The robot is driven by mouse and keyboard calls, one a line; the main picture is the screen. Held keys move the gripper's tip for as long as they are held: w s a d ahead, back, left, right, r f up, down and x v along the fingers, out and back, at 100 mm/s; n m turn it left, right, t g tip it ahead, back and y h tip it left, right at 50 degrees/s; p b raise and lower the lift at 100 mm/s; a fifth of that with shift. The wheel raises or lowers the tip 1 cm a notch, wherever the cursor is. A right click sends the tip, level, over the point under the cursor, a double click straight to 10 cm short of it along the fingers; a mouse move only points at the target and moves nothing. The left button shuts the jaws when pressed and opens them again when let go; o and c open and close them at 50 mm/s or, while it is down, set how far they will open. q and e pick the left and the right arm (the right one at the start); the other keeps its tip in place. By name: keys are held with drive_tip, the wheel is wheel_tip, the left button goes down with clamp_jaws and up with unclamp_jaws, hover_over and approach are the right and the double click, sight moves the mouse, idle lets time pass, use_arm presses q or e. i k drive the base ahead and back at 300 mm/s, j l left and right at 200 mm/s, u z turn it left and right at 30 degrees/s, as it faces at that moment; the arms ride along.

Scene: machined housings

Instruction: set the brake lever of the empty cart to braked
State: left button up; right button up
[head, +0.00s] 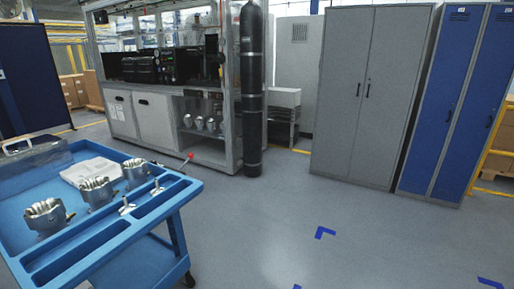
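A blue cart (110,252) stands at the left edge of the head view. It is not empty: several metal parts stand on its top. A lever with a red knob (190,156) sticks up at the cart's far right corner; I cannot tell whether it is set to braked. A dark caster (189,279) shows under the cart's right corner. No empty cart is in view. Neither of my grippers is in view.
Machined housings (46,216) stand on the cart beside a white sheet-like item (90,170). Behind are a workstation (140,115), a black cylinder (252,90), a grey cabinet (370,95) and blue lockers (455,100). The floor with blue corner marks (325,232) is clear.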

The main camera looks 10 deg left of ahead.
sight(191, 156)
drive_tip(key=i+l+u, duration=0.1)
drive_tip(key=i+u, duration=0.3)
drive_tip(key=i+l+u, duration=0.3)
drive_tip(key=i+u, duration=0.15)
drive_tip(key=i+l+u, duration=0.4)
